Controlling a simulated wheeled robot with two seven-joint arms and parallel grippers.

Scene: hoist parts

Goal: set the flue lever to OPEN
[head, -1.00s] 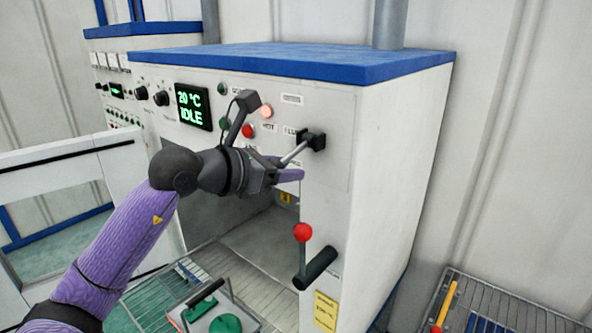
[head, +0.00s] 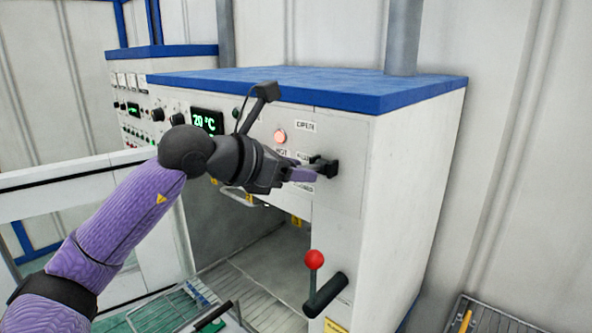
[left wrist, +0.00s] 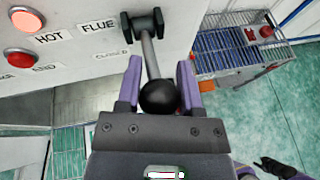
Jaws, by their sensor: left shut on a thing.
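The flue lever (left wrist: 150,58) is a grey rod with a black ball knob (left wrist: 158,97), running from a black pivot mount on the machine's white front panel. The mount also shows in the head view (head: 327,167). My left gripper (head: 304,174) is at the lever, and its purple fingers (left wrist: 159,85) are shut on it, on either side of the knob. In the head view the gripper hides most of the rod. The OPEN label (head: 305,126) is above the mount, and the CLOSED label (left wrist: 113,53) is beside the rod in the left wrist view.
The white machine has a blue top (head: 330,88) and an open chamber (head: 265,245) below the gripper. A red-knobbed lever (head: 314,259) and a black handle (head: 325,295) stick out below. A wire rack (left wrist: 240,50) stands beyond. A lit round lamp (head: 280,136) is left of OPEN.

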